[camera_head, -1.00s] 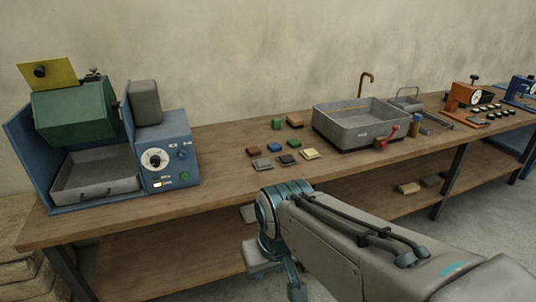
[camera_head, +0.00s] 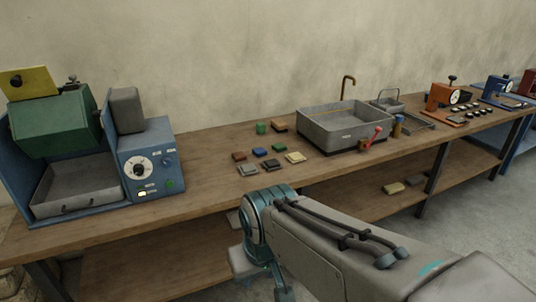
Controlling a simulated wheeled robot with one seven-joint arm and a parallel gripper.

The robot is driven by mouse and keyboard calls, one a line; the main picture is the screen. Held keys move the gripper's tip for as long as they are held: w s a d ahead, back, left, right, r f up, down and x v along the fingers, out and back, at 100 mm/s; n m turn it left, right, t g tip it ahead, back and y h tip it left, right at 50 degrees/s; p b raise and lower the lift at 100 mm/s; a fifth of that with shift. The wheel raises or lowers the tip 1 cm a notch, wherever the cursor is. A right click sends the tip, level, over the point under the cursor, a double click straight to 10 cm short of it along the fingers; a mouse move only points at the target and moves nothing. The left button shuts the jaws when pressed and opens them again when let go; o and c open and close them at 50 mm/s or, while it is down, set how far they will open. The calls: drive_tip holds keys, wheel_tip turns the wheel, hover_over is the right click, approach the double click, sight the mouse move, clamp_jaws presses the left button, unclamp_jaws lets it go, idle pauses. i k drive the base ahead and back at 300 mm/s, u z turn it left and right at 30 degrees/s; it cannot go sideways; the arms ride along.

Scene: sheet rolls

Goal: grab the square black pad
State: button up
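The square black pad (camera_head: 271,164) lies flat on the wooden bench, in the near part of a group of small coloured pads. A grey pad (camera_head: 248,169) is to its left and a pale yellow pad (camera_head: 296,157) to its right. A blue pad (camera_head: 260,152) and a green pad (camera_head: 276,148) lie just behind it. My arm reaches in from the lower right, and its teal joint is in front of the bench, below the pads in the picture. My gripper's fingers do not show.
The wooden bench (camera_head: 215,160) has clear room left of the pads. A blue machine (camera_head: 145,155) with a grey tray stands at the left. A lower shelf (camera_head: 170,250) runs underneath.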

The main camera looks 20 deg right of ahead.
sight(274, 163)
drive_tip(key=z, duration=0.45)
drive_tip(key=i, duration=1)
drive_tip(key=z, duration=0.6)
drive_tip(key=i, duration=0.7)
drive_tip(key=z, duration=0.1)
